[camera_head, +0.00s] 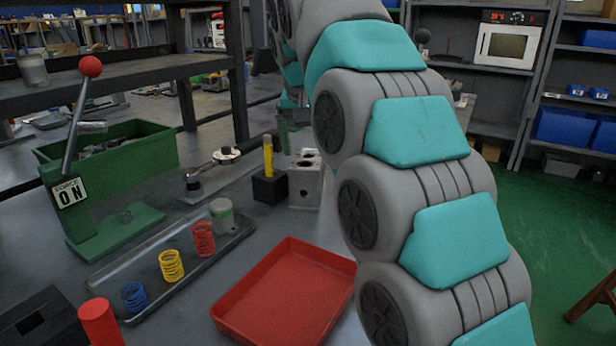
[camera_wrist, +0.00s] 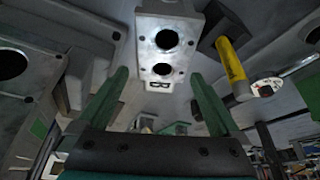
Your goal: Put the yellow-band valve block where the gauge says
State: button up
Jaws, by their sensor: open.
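My gripper (camera_wrist: 160,74) is open, its two green fingers apart and nothing between them. A grey valve block (camera_wrist: 165,45) with two dark holes and a letter that looks like B is ahead, in line with the gap; no yellow band shows on it. It seems to be the grey block (camera_head: 305,180) in the head view, behind the red tray. A grey block with a green patch (camera_wrist: 38,128) is at the left of the wrist view. I cannot make out a yellow-band block.
A red tray (camera_head: 235,318) lies in front. A metal tray (camera_head: 112,278) holds several coils and a green-banded cylinder. A green bin (camera_head: 125,160) with a red-knobbed lever stands left.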

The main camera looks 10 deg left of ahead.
aim_at(309, 161)
jog(key=shift+a+f, duration=0.1)
jog(key=shift+f, duration=1.65)
jog(key=shift+x, duration=0.95)
jog(key=shift+r, duration=0.1)
jog(key=shift+c, duration=0.2)
jog(key=shift+w, duration=0.1)
grip_shut()
